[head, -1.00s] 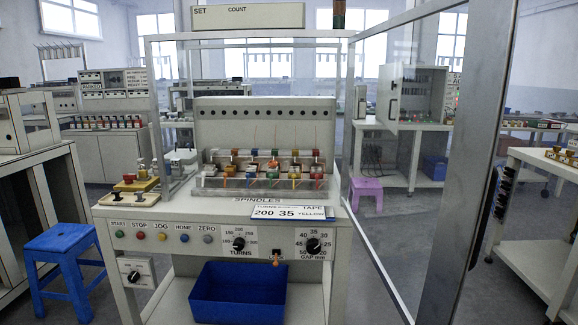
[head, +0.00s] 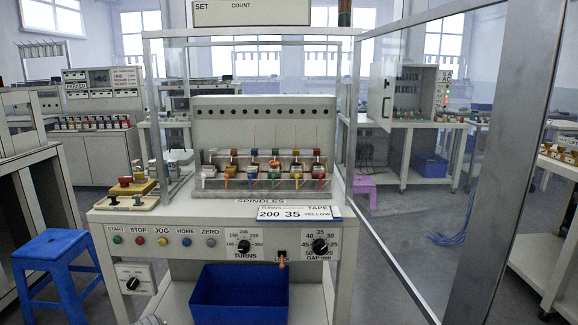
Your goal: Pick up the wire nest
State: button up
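I cannot make out a wire nest for certain. On the winding machine (head: 263,112), a row of coloured spindles (head: 264,170) carries thin orange wires. A small orange patch (head: 277,161) shows among the spindles, too small to tell whether it is a tangle. A small orange piece (head: 282,264) hangs at the front panel, between the turns knob and the gap knob. My gripper is not in view.
A blue bin (head: 240,295) sits under the machine's panel. A blue stool (head: 52,262) stands at the left. A clear panel with a thick metal post (head: 500,150) stands at the right. A pink stool (head: 364,190) and other benches are behind.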

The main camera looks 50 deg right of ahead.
aim_at(273, 164)
jog(key=z, duration=0.55)
jog(key=i, duration=1)
